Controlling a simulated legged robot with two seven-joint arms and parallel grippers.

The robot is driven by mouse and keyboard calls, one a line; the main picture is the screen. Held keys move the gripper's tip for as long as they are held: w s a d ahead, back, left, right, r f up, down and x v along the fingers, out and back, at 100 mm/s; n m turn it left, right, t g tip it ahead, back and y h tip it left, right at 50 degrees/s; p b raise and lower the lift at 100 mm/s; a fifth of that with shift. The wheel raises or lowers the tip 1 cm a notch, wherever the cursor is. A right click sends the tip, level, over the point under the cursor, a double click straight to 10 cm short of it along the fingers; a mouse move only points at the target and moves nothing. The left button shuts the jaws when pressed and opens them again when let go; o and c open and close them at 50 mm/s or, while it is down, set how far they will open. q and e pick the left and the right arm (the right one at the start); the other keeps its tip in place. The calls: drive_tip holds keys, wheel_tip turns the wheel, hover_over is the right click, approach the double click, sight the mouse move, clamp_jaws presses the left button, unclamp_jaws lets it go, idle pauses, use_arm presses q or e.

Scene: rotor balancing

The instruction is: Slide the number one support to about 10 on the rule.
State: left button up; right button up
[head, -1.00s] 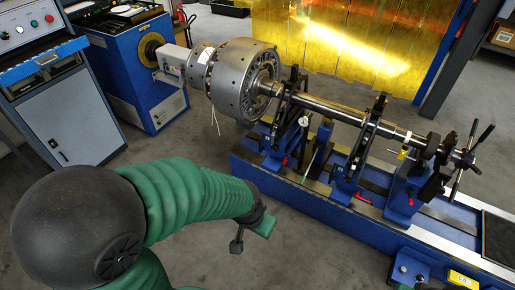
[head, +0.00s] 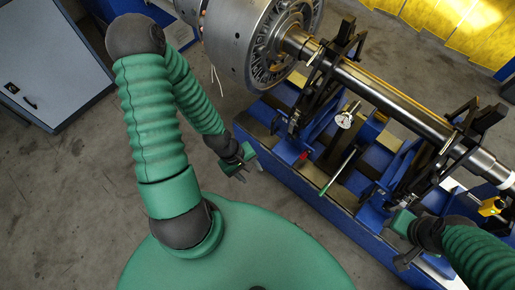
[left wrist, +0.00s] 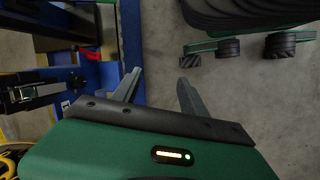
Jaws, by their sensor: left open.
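Two blue supports with black upper arms stand on the blue bed under the steel shaft (head: 390,95). One support (head: 290,128) is nearer the rotor (head: 255,45) and has a red lever at its foot; the other support (head: 385,190) is farther right. I cannot read a number on either, nor any rule marks. My left gripper (head: 241,172) is open and empty beside the bed's front edge, apart from the nearer support. Its spread fingers show in the left wrist view (left wrist: 160,88), over bare floor. My right gripper (head: 402,245) is by the right support's foot; its jaws are unclear.
A dial gauge (head: 347,116) and a green-handled rod (head: 338,172) are between the supports. The bed (head: 310,195) runs down to the right. A grey cabinet (head: 50,60) stands at the upper left. The floor left of the bed is clear.

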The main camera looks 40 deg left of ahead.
use_arm(q)
wheel_tip(320, 180, down, 10)
drive_tip(key=w+d+n+t+h+b, duration=0.2)
drive_tip(key=w+n+b, duration=0.1)
drive_tip(key=n+b, duration=0.15)
drive_tip(key=n+t+y+b, duration=0.4)
drive_tip(key=n+t+b, duration=0.55)
drive_tip(key=n, duration=0.75)
approach(272, 128)
wheel_tip(272, 128, down, 2)
drive_tip(key=shift+t, duration=0.45)
drive_tip(key=b+x, duration=0.1)
drive_tip(key=x, duration=0.9)
drive_tip(key=shift+w+a+f, duration=0.15)
drive_tip(key=shift+w+f, duration=0.05)
use_arm(e)
drive_tip(key=s+x, duration=0.2)
drive_tip(key=x, duration=0.7)
drive_tip(key=s+f+x, duration=0.1)
drive_tip(key=s+x, duration=0.1)
drive_tip(key=x, duration=0.7)
drive_tip(key=shift+a+f, duration=0.25)
drive_tip(key=shift+f, duration=0.1)
use_arm(q)
clamp_jaws()
